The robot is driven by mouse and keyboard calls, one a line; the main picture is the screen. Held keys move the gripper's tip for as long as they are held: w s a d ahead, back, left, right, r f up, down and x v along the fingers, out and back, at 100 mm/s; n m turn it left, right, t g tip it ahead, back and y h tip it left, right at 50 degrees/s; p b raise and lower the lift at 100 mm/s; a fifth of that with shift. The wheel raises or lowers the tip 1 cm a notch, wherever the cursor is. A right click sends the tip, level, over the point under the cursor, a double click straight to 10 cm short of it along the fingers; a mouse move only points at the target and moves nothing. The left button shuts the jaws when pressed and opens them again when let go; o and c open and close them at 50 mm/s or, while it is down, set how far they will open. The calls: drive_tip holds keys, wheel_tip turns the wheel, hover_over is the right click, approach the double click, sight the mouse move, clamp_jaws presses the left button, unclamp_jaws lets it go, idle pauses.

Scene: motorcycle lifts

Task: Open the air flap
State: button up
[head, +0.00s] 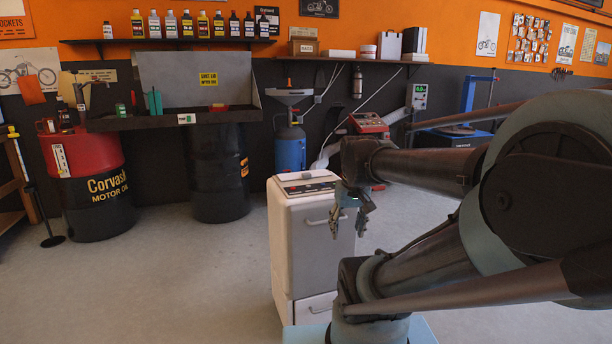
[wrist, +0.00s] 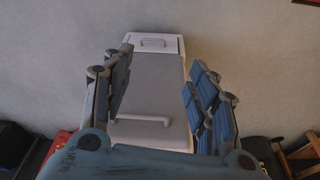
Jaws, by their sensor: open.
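A white cabinet (head: 283,240) stands on the floor in front of me, with a dark control panel (head: 306,188) on top. Its front has a large upper door with a bar handle (head: 318,222) and a drawer (head: 316,308) below; both look closed. I cannot tell from the pictures which part is called the air flap. My gripper (head: 350,222) is open and empty, pointing down in front of the door and partly hiding it. In the wrist view its blue-padded fingers (wrist: 160,65) are spread, with the door's handle (wrist: 146,119) and the drawer (wrist: 152,44) showing between them.
A blue tank (head: 290,152) stands behind the cabinet. A dark barrel (head: 218,175) and a red-topped oil drum (head: 88,185) stand at the left under a black workbench tray (head: 165,119). The floor (head: 190,285) left of the cabinet is clear.

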drive_tip(key=w+a+r, duration=0.1)
drive_tip(key=w+r, duration=0.7)
drive_tip(key=w, duration=0.3)
wheel_tip(320, 180, up, 7)
drive_tip(key=n+t+y, duration=0.1)
drive_tip(key=n+t, duration=0.1)
hover_over(308, 174)
drive_tip(key=s+d, duration=0.1)
drive_tip(key=s, duration=0.5)
drive_tip(key=x, duration=1.6)
drive_tip(key=shift+w+d+f, duration=0.1)
drive_tip(key=shift+d+f, duration=0.05)
drive_tip(key=shift+f, duration=0.15)
clamp_jaws()
drive_tip(key=shift+d, duration=0.1)
